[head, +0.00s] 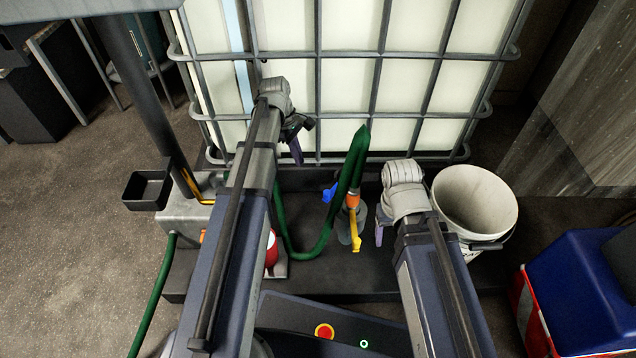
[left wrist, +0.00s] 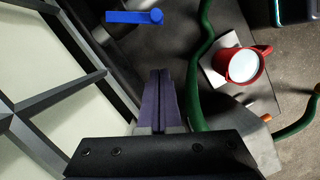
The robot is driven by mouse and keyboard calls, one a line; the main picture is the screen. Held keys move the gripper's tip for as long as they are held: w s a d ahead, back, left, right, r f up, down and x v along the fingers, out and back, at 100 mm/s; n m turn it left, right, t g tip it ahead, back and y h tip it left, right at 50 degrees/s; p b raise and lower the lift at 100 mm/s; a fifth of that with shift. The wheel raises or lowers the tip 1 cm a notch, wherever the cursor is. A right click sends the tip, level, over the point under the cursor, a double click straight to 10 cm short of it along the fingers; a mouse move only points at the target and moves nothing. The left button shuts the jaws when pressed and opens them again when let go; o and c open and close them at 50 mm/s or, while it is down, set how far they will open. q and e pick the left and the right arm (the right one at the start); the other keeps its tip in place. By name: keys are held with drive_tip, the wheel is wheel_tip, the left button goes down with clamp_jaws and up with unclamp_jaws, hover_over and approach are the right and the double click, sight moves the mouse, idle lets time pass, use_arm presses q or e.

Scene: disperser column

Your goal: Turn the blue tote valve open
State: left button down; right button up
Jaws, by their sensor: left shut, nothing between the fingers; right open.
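The blue valve handle (head: 330,193) sits low at the front of the white caged tote (head: 345,80), left of the green hose. In the left wrist view the blue handle (left wrist: 130,17) lies at the top, beyond the fingertips and apart from them. My left gripper (head: 297,155) is in front of the cage bars, above and left of the handle. In its wrist view the purple fingers (left wrist: 160,75) are together and empty. My right gripper (head: 379,234) is open, low between the yellow handle (head: 355,238) and the white bucket. Its fingers are partly hidden.
The green hose (head: 352,165) loops beside the valve. The white bucket (head: 476,198) stands right of my right gripper. A red cup (left wrist: 243,66) stands on a plate, with a grey box at left carrying a post. A blue and red bin (head: 570,280) is at lower right.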

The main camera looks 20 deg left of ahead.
sight(325, 194)
use_arm(q)
drive_tip(key=s+d+f+b, duration=0.1)
drive_tip(key=d+f+b, duration=0.5)
drive_tip(key=f+b, duration=0.3)
drive_tip(key=shift+s+d+f+b, duration=0.15)
drive_tip(key=shift+f+b, duration=0.2)
drive_tip(key=shift+s, duration=0.1)
idle(0.5)
drive_tip(key=shift+s+d+n, duration=0.15)
drive_tip(key=shift+d+n, duration=0.15)
drive_tip(key=shift+n, duration=0.2)
drive_tip(key=shift+s+d, duration=0.1)
drive_tip(key=shift+s+d+n+t, duration=0.45)
drive_tip(key=shift+d+n, duration=0.4)
drive_tip(key=shift+n, duration=0.35)
drive_tip(key=shift+s+d+n+t, duration=0.15)
drive_tip(key=shift+d+n+t, duration=0.05)
drive_tip(key=shift+d+n, duration=0.45)
drive_tip(key=shift+s+d+n+t, duration=0.15)
drive_tip(key=shift+d+n, duration=0.4)
drive_tip(key=shift+n, duration=0.2)
